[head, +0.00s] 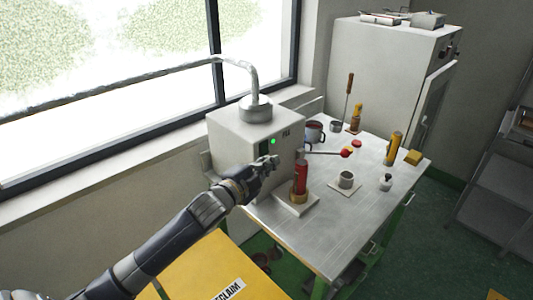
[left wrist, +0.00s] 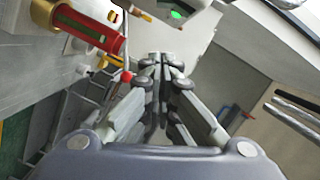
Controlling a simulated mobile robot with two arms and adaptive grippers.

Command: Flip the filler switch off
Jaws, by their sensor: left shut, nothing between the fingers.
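The filler (head: 228,134) is a pale box with a pipe on top, standing on the metal table by the window. A green light (head: 273,141) glows on its front beside a FILL label; it also shows in the left wrist view (left wrist: 177,14). A dark switch panel (head: 264,149) sits just left of the light. Its lower part is hidden by my gripper, and I cannot tell the switch position. My left gripper (head: 272,163) is shut and empty, close in front of the filler face, below the light. Its closed fingers (left wrist: 160,62) point at the pale face in the left wrist view; contact is unclear.
A red cylinder (head: 300,172) on a pale base stands right of my gripper. A red-knobbed lever (head: 346,153) sticks out from the filler. A cup (head: 346,179), several tools and a pot (head: 314,131) stand on the table (head: 310,240). A yellow surface (head: 200,270) lies below my arm.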

